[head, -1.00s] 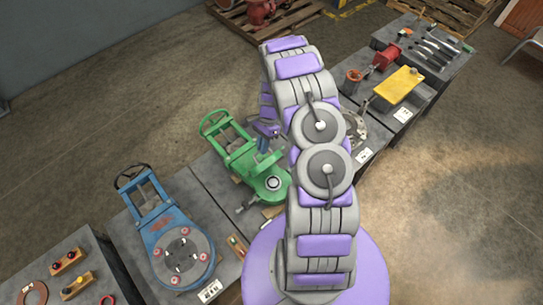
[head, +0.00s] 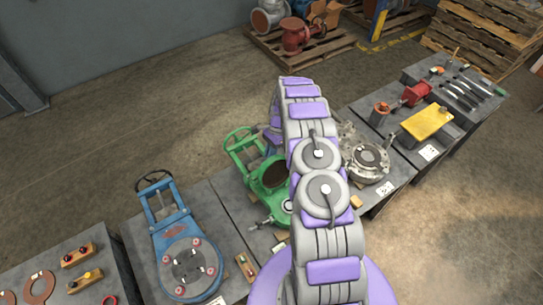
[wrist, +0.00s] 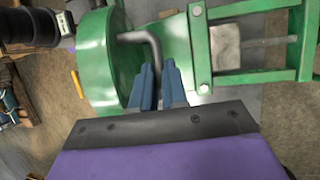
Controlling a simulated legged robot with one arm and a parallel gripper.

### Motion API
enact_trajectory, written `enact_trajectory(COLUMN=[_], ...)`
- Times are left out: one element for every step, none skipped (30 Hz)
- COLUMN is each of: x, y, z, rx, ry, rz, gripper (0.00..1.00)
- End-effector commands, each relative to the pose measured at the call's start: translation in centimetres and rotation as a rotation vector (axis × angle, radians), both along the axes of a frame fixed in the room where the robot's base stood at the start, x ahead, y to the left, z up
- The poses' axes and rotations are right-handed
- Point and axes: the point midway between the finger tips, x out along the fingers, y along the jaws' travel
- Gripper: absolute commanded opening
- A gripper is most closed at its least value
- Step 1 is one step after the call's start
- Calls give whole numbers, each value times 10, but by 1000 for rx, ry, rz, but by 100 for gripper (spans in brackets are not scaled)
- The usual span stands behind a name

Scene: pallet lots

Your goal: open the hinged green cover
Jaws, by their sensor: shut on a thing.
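The green valve (head: 281,206) sits on a dark table in the head view, partly behind my arm. Its dark round opening (head: 274,172) is exposed. In the wrist view the thick round green cover (wrist: 96,58) stands at the left, seen partly edge-on. A bent grey handle (wrist: 148,38) runs from it to my gripper (wrist: 160,82), whose blue fingers are shut on that handle. The green yoke frame (wrist: 255,75) lies to the right of the fingers. In the head view my arm hides the gripper and most of the cover.
A blue valve (head: 186,266) stands on the table to the left. A grey flanged part (head: 367,160) lies right of my arm. A yellow plate (head: 427,121) and a red vise-like part (head: 416,93) are farther right. Pallets (head: 480,40) stand behind, with open floor between.

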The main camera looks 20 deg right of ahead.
Motion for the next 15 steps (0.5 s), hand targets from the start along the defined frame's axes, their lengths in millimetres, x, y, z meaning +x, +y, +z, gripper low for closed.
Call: enact_trajectory(x=[11,12,14,15,15,17,17,18,19,19,19,19,19,19,19], y=[-1,0,0,0,0,0,0,0,0,0,0,0,-1,0,-1], z=[-4,-5,-6,-7,-8,-8,-9,-9,-9,-10,-10,-10,-10,-10,-10], rx=[-9,-8,-8,-8,-8,-9,-9,-9,-10,-10,-10,-10,-10,-10,-10], ry=[-27,-26,-26,-26,-26,-27,-27,-28,-29,-29,-30,-30,-30,-30,-30], rz=[-3,-3,-3,-3,-3,-4,-4,-4,-4,-4,-4,-4,-4,-4,-4], gripper=[0,0,0,0,0,0,0,0,0,0,0,0,0,0,0])
